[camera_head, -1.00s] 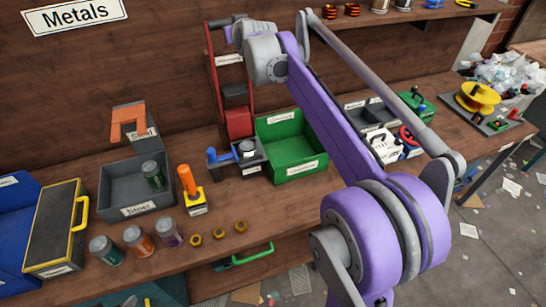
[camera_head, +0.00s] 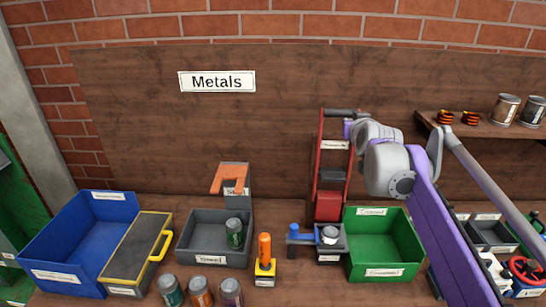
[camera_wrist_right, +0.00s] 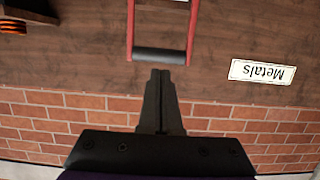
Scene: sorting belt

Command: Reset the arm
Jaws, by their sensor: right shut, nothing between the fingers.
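My purple and grey right arm comes in from the lower right of the head view, raised in front of the wall. Its right gripper shows in the right wrist view (camera_wrist_right: 160,75), shut and empty. In that view its fingertips lie just beside the dark crossbar of a red frame in the picture, and I see nothing held. In the head view the red frame (camera_head: 319,165) stands behind the green bin, beside the arm's end, and the right fingers are hidden there. My left gripper is not in view.
On the bench are a blue bin (camera_head: 62,240), a grey steel bin (camera_head: 190,240) holding a can, and a green bin (camera_head: 365,255). An orange-handled tool (camera_head: 265,255) and several cans stand in front. A Metals sign (camera_head: 217,82) hangs on the wall. A shelf (camera_head: 480,127) is at right.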

